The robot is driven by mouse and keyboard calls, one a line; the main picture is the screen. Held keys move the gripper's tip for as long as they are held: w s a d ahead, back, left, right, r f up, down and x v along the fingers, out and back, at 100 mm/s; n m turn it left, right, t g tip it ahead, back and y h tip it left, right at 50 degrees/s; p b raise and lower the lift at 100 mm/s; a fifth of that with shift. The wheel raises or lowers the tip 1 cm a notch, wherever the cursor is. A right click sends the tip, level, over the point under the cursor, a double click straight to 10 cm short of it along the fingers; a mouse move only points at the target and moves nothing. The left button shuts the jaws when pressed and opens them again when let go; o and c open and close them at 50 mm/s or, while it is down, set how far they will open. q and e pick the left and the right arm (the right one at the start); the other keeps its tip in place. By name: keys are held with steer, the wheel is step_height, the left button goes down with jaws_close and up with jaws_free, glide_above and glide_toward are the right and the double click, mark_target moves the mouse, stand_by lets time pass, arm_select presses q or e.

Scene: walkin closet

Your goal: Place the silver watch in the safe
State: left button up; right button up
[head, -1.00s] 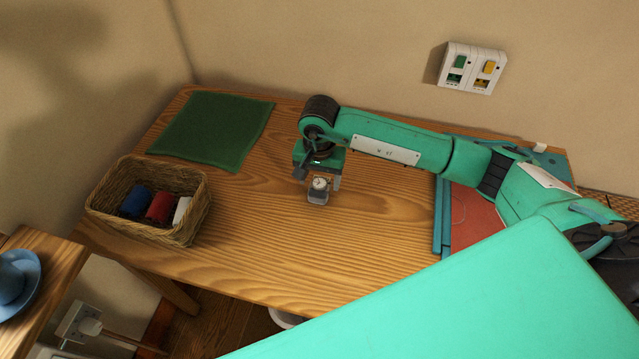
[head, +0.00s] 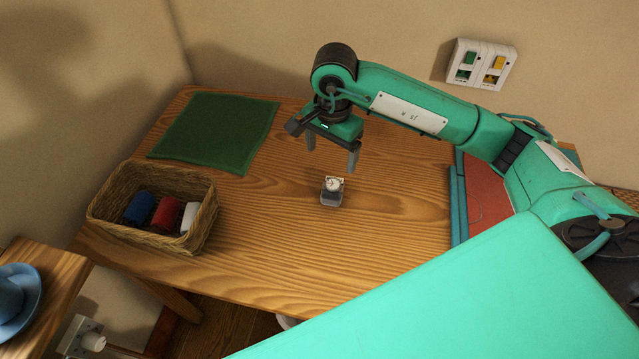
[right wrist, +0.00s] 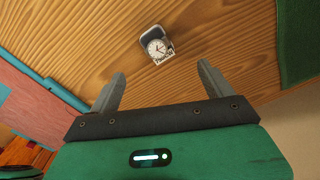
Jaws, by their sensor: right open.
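A small watch (head: 333,184) with a round white face sits on a small grey stand (head: 331,199) on the wooden table. In the right wrist view the watch (right wrist: 158,48) shows beyond my fingertips, with the grey stand (right wrist: 151,34) under it. My right gripper (head: 331,157) is open and empty. It hangs above the table behind the watch, apart from it; its two fingers also show spread in the right wrist view (right wrist: 160,85). No safe is recognisable in these views. My left gripper is not in view.
A wicker basket (head: 205,228) with rolled blue, red and white cloths stands on the table's left. A green cloth (head: 216,130) lies at the back left. A red and teal object (head: 480,197) is at the right, partly hidden by my arm.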

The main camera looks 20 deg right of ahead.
mark_target(333, 184)
steer(key=shift+s+d+f, duration=0.1)
steer(key=shift+f, duration=0.4)
steer(key=shift+s+d+f, duration=0.1)
steer(key=shift+f, duration=0.4)
steer(key=shift+s+d+f+p, duration=0.15)
steer(key=shift+f+p, duration=0.25)
steer(key=shift+f, duration=0.5)
step_height(333, 184, down, 4)
steer(key=shift+f, duration=0.25)
steer(key=shift+f+p, duration=0.15)
steer(key=shift+p, duration=0.2)
steer(key=shift+f, duration=0.4)
step_height(333, 184, down, 3)
steer(key=shift+f+p, duration=0.2)
steer(key=shift+p, duration=0.6)
steer(key=shift+w+f, duration=0.2)
steer(key=shift+f, duration=0.2)
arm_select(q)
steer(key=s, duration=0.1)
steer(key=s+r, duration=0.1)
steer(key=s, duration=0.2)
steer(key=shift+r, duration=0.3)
